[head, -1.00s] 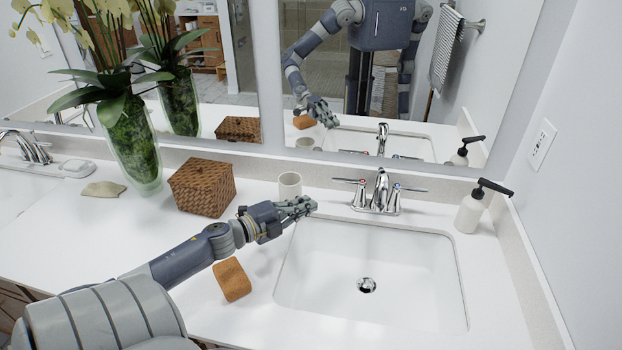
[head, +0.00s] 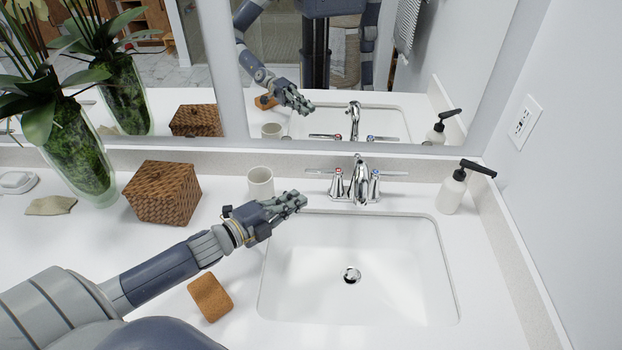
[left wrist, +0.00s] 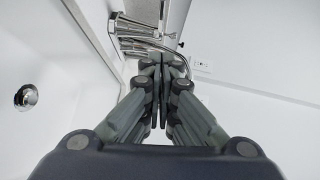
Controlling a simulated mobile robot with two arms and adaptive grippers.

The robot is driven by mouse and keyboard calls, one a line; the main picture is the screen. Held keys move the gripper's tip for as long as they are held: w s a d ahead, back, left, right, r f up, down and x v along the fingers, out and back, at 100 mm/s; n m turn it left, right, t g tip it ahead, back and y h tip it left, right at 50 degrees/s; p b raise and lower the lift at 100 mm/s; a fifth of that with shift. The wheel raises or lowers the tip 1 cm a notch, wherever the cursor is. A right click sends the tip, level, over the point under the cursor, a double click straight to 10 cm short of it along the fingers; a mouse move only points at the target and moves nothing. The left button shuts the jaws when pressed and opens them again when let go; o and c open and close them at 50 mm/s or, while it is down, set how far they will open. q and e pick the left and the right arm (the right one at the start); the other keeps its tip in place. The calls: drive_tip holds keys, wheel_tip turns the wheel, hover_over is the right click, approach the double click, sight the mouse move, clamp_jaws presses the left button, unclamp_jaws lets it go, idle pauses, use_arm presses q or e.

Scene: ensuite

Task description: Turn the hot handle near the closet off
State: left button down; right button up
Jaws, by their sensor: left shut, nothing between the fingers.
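The chrome faucet (head: 359,183) stands behind the sink. Its hot handle (head: 336,183), marked red, is on the left, with its lever pointing out left. The cold handle (head: 375,185), marked blue, has its lever pointing right. My left gripper (head: 303,197) is shut and empty over the sink's back left corner, just in front of the hot lever's tip; a small gap seems to remain. In the left wrist view the shut fingers (left wrist: 160,65) partly cover the chrome faucet (left wrist: 140,28). No running water shows. My right gripper is out of view.
A white cup (head: 260,182) stands close behind my left gripper. A woven box (head: 163,192), a vase of orchids (head: 80,155) and a brown sponge (head: 210,297) are to the left. A soap dispenser (head: 452,194) stands right of the faucet. The sink basin (head: 330,255) is empty.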

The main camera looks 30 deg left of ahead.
use_arm(q)
drive_tip(key=shift+w+f+p, duration=0.2)
drive_tip(key=shift+w+p, duration=0.2)
drive_tip(key=shift+w, duration=1.15)
drive_tip(key=shift+w+f+p, duration=0.2)
drive_tip(key=shift+w+p, duration=0.2)
drive_tip(key=shift+w, duration=1.1)
drive_tip(key=shift+w+f+p, duration=0.2)
drive_tip(key=shift+w+p, duration=0.2)
drive_tip(key=shift+w, duration=1.15)
drive_tip(key=shift+w+f, duration=0.1)
drive_tip(key=shift+w+a+f+b, duration=0.15)
drive_tip(key=shift+w+a+b, duration=0.15)
drive_tip(key=shift+b, duration=0.25)
drive_tip(key=shift+a, duration=0.1)
drive_tip(key=shift+r, duration=0.25)
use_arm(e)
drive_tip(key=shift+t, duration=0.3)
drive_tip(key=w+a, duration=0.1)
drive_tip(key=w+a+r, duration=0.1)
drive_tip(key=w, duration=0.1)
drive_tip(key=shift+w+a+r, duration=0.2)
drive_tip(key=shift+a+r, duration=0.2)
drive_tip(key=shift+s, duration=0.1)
